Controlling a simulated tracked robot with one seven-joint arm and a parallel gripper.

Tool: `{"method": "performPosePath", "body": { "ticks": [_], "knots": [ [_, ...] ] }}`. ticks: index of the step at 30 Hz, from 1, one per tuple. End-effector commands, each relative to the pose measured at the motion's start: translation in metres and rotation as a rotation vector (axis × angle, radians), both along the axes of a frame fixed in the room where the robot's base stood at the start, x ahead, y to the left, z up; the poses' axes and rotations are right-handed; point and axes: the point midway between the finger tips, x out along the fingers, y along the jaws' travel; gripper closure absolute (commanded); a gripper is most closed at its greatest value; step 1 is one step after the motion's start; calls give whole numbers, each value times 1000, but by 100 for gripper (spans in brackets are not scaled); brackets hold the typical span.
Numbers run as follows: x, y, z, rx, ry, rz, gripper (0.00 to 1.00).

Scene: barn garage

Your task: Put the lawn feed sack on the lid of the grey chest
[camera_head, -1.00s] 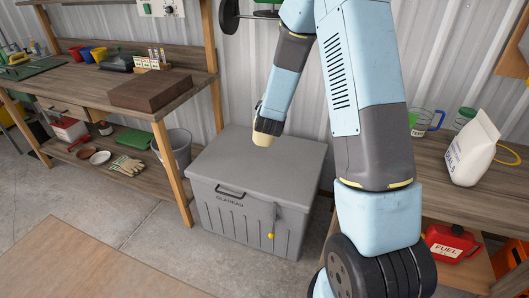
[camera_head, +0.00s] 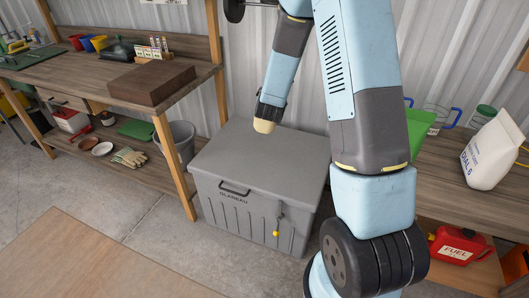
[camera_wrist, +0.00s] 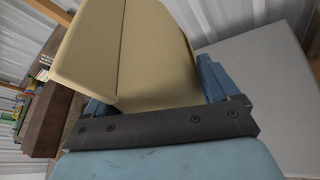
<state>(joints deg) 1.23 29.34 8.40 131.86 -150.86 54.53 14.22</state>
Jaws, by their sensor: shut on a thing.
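The grey chest (camera_head: 235,170) stands on the floor in the middle of the head view, lid closed and bare. Its lid also shows at the right of the wrist view (camera_wrist: 265,85). In the head view my arm reaches down over the back of the lid and ends in a small pale tan part; I cannot tell whether this touches the lid.
A wooden bench (camera_head: 88,85) on the left holds a dark brown block (camera_head: 152,83). A grey bucket (camera_head: 181,140) stands between bench and chest. A white sack (camera_head: 490,152) is on the right bench, above a red fuel can (camera_head: 458,246). The corrugated wall is close behind.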

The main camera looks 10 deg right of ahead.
Motion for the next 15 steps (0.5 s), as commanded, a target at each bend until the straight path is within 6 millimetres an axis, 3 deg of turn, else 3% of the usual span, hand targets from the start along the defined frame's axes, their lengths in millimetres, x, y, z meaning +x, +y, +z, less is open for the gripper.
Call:
{"method": "performPosePath", "body": {
  "ticks": [5,15],
  "knots": [
    [-10,3,-22,-3,13,-38,97],
    [-53,12,-82,-55,43,-156,97]
  ]
}}
